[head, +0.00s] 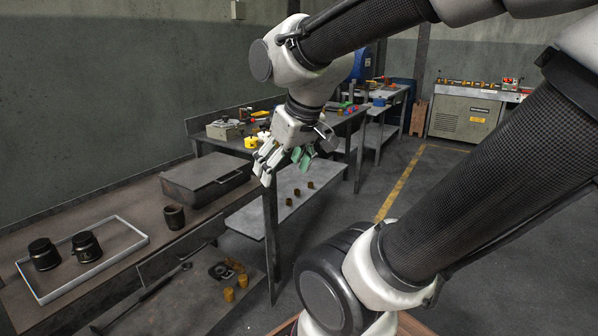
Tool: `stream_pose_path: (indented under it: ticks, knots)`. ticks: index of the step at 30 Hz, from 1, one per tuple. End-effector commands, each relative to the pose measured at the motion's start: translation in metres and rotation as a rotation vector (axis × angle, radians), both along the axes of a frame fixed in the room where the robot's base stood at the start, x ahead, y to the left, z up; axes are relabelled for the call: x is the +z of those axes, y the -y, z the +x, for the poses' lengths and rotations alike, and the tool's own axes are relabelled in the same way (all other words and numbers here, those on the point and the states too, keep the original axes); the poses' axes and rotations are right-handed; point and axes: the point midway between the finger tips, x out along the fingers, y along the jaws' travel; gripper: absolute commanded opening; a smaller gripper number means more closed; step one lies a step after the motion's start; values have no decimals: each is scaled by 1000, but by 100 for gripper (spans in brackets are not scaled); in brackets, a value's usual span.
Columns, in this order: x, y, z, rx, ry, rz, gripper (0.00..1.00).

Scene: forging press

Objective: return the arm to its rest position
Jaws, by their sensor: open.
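My gripper (285,162) hangs at the end of my arm near the middle of the head view, fingers pointing down and a little left. Its fingers are apart, with nothing seen between them. It is in the air in front of the benches, to the right of a grey lidded metal box (205,176). My arm reaches in from the upper right, bent at its joints. The large lower link crosses the right side of the view and hides part of the floor.
More benches (345,116) with small parts run toward the back. A grey machine (463,113) stands far right. The floor by the yellow line (398,188) is clear.

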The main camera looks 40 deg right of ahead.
Motion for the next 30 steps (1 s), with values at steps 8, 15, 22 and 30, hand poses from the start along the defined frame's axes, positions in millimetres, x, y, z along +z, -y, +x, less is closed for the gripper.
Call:
stream_pose_path:
  ticks: [8,15,22,30]
  knots:
    - [5,0,-52,-17,-79,13,77]
    - [4,0,-52,-17,-80,13,77]
    - [5,0,-52,-17,-79,12,77]
    - [5,0,-52,-17,-79,12,77]
